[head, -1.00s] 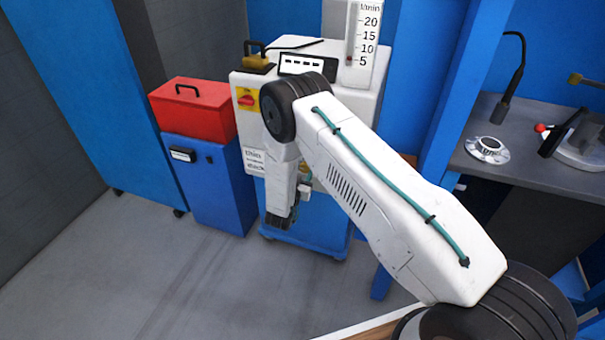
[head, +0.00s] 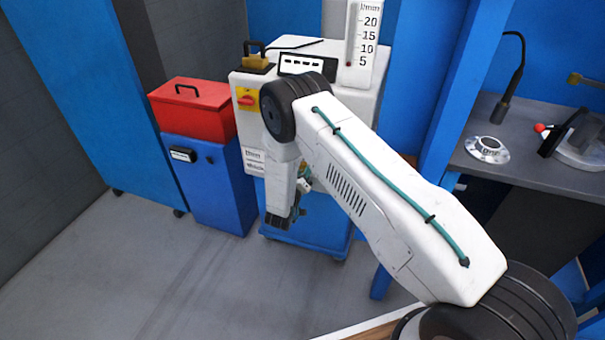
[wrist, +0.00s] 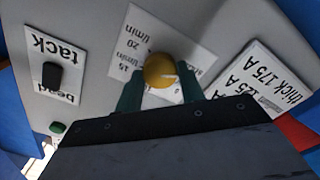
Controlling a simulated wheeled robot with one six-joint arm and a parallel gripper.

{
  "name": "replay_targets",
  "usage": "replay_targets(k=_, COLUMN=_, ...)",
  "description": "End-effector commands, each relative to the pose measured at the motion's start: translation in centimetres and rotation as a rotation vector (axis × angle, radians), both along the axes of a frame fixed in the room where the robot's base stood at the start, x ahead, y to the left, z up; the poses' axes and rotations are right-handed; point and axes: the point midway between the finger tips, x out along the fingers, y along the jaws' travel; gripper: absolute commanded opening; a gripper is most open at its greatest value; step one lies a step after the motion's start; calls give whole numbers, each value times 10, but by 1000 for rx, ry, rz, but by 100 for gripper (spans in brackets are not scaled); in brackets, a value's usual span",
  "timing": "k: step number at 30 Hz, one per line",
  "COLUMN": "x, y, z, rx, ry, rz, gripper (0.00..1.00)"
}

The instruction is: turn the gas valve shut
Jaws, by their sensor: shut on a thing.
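The gas valve shows in the wrist view as a round yellow knob (wrist: 160,70) on the pale front panel of the machine, over a white label with "15" and "20 l/min" marks. The two green fingers of my gripper (wrist: 160,84) are on either side of the knob and shut on it. Part of the label is hidden behind the knob and fingers. In the head view my forearm and wrist hide the knob and fingertips. The flow gauge (head: 362,45) on top of the machine has its red indicator low, near the 5 mark.
A black switch (wrist: 52,75) marked "tack" and "bead", a green button (wrist: 57,128) and a thickness label (wrist: 262,85) surround the knob. A red toolbox (head: 193,108) on a blue cabinet (head: 210,185) stands left of the machine (head: 368,105). A grey bench (head: 535,172) is at right.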

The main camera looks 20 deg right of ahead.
Motion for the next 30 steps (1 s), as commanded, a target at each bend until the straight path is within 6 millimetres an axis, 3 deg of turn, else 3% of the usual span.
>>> replay_targets(k=20, x=0, y=1, z=0, rx=-47, ry=34, rz=3, gripper=16)
replay_targets(k=21, x=0, y=1, z=0, rx=-47, ry=34, rz=3, gripper=50)
replay_targets(k=22, x=0, y=1, z=0, rx=-47, ry=35, rz=2, gripper=58)
replay_targets(k=30, x=0, y=1, z=0, rx=-47, ry=34, rz=1, gripper=60)
